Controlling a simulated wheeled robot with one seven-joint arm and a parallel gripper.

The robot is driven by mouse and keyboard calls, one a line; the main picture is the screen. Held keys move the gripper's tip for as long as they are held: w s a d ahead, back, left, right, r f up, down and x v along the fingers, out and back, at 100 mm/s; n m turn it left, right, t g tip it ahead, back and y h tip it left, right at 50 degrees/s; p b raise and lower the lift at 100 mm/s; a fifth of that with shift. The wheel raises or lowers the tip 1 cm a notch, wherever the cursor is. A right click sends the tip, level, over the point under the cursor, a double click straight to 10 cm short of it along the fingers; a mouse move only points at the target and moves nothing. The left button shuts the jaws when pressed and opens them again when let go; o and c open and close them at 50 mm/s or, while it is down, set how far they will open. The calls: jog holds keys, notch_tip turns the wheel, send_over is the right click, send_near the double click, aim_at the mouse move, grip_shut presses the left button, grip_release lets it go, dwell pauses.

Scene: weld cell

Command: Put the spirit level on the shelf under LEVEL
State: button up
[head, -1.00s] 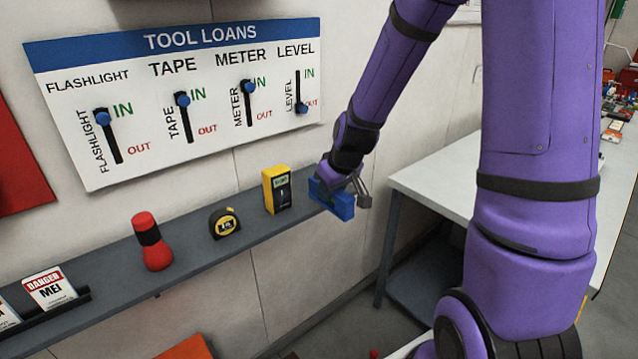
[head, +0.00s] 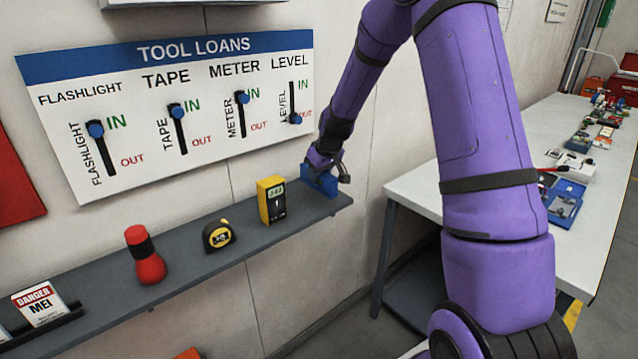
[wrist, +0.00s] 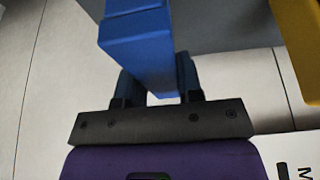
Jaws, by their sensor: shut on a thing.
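The blue spirit level (head: 322,181) is held in my gripper (head: 325,168) at the right end of the grey shelf (head: 210,240), under the LEVEL column of the TOOL LOANS board (head: 190,105). In the wrist view the level (wrist: 145,45) sits between the two fingers of my gripper (wrist: 160,88), which is shut on it. The level is at or just above the shelf; whether it touches cannot be told. The LEVEL slider (head: 295,119) is down at OUT.
A yellow meter (head: 271,201) stands close to the left of the level. A tape measure (head: 218,235), a red flashlight (head: 146,255) and a danger sign (head: 40,303) are farther left on the shelf. A white table (head: 420,190) stands to the right.

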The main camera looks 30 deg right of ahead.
aim_at(319, 183)
jog(key=shift+f, duration=1.7)
jog(key=shift+f, duration=0.15)
jog(key=o, duration=1)
